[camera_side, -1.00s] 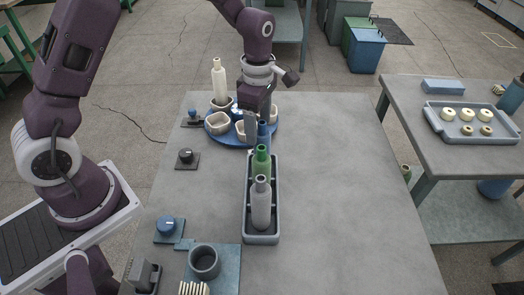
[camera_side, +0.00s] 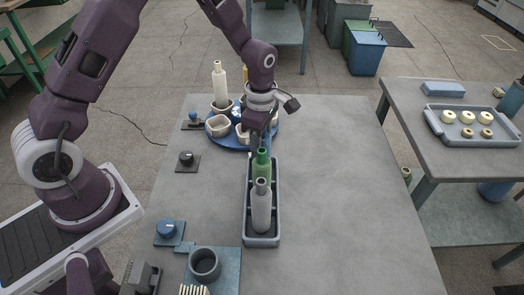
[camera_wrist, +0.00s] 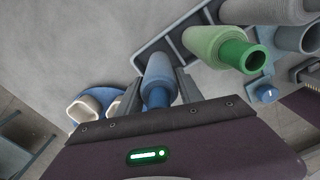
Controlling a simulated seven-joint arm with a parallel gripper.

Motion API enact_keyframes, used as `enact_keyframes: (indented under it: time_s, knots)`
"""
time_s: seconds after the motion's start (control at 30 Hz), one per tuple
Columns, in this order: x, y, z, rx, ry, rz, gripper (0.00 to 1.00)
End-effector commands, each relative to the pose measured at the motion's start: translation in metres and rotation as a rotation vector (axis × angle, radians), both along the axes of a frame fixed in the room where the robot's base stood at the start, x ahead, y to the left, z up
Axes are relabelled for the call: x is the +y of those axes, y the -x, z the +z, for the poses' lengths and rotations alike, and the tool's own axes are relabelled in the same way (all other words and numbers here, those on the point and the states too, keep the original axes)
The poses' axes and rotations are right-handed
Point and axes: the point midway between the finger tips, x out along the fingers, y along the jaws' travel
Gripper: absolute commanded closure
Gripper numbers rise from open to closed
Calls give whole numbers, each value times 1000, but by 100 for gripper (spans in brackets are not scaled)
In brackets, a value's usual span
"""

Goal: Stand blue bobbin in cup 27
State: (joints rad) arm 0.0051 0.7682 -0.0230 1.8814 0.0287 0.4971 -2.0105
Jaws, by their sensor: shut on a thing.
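In the wrist view the blue bobbin (camera_wrist: 158,72) stands between the two fingers of my gripper (camera_wrist: 160,80), which is shut on it. It is at the far end of the grey tray (camera_side: 247,225), behind the green bobbin (camera_side: 262,168). In the side view my gripper (camera_side: 258,138) and the green bobbin hide most of it. The blue turntable (camera_side: 228,139) stands just beyond, carrying pale cups, including an empty one (camera_side: 218,127). A white bobbin (camera_side: 219,84) stands in another cup. I cannot read any cup number.
A grey bobbin (camera_side: 261,208) stands at the tray's near end. Black and blue knobs (camera_side: 186,158) line the table's left side, near a dark ring holder (camera_side: 204,263). The table right of the tray is clear. A side table (camera_side: 450,95) stands at right.

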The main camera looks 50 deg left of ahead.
Motion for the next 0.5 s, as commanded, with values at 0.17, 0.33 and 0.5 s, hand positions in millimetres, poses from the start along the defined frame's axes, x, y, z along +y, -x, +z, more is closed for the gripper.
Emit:
enact_keyframes:
  time_s: [0.17,0.33,0.5]
  knots:
    - [0,-1,21,-5,-1,1,92]
    - [0,-2,66,-6,0,0,92]
    - [0,-1,98,-4,-1,-1,92]
